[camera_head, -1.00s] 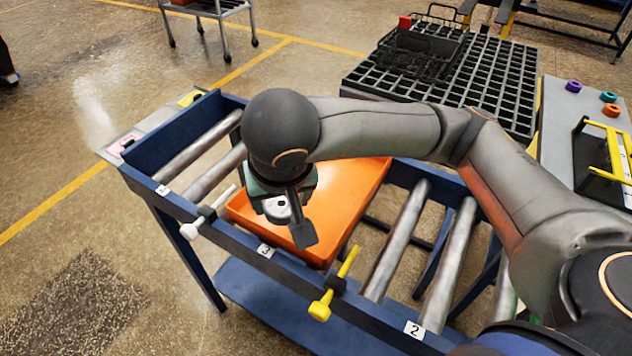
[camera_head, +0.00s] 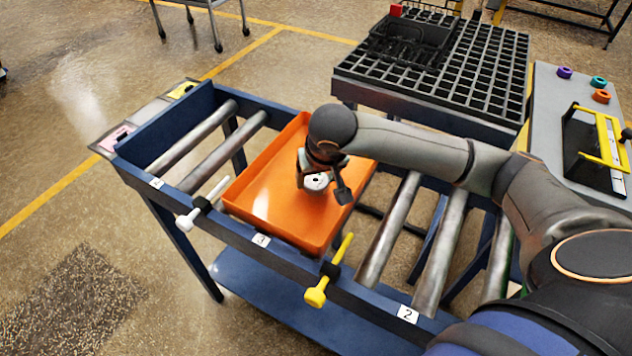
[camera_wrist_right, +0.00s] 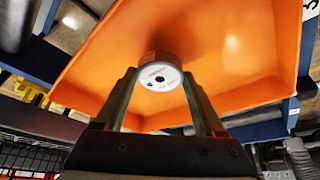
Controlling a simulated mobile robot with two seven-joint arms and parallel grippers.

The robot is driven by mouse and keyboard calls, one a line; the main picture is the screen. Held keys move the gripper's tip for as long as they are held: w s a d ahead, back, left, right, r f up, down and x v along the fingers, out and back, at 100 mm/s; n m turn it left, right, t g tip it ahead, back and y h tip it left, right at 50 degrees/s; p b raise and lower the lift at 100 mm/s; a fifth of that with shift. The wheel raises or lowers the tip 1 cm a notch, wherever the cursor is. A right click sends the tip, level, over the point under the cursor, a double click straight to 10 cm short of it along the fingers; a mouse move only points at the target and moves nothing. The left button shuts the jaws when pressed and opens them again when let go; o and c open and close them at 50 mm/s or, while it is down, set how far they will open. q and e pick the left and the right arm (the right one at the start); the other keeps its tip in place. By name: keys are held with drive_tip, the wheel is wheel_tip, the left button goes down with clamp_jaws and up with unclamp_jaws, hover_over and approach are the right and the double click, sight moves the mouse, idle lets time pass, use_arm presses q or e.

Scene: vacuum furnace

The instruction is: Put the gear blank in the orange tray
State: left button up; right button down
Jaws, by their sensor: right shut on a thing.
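The orange tray (camera_head: 262,192) sits on the roller stand between the white-handled and yellow-handled stops. My right gripper (camera_head: 325,186) is over the right part of the tray, pointing down. It is shut on the gear blank (camera_head: 316,181), a pale round disc with a small centre hole. In the right wrist view the gear blank (camera_wrist_right: 160,74) sits between the two fingers (camera_wrist_right: 160,90), with the orange tray (camera_wrist_right: 235,60) behind it and a dark shadow next to it. I cannot tell whether the blank touches the tray floor. My left gripper is not in view.
The blue roller stand (camera_head: 150,168) has bare rollers (camera_head: 440,255) to the right. A white-handled stop (camera_head: 203,205) and a yellow-handled stop (camera_head: 328,272) stand along its front rail. A black grid table (camera_head: 440,75) is behind, and a grey panel (camera_head: 560,110) is at right.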

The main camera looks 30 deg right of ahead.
drive_tip(key=shift+a+f, duration=0.1)
drive_tip(key=shift+f, duration=0.85)
drive_tip(key=shift+f, duration=0.1)
drive_tip(key=shift+f, duration=0.1)
unclamp_jaws()
drive_tip(key=shift+s+r, duration=0.15)
drive_tip(key=shift+r, duration=0.4)
drive_tip(key=v, duration=1.1)
drive_tip(key=shift+r, duration=0.1)
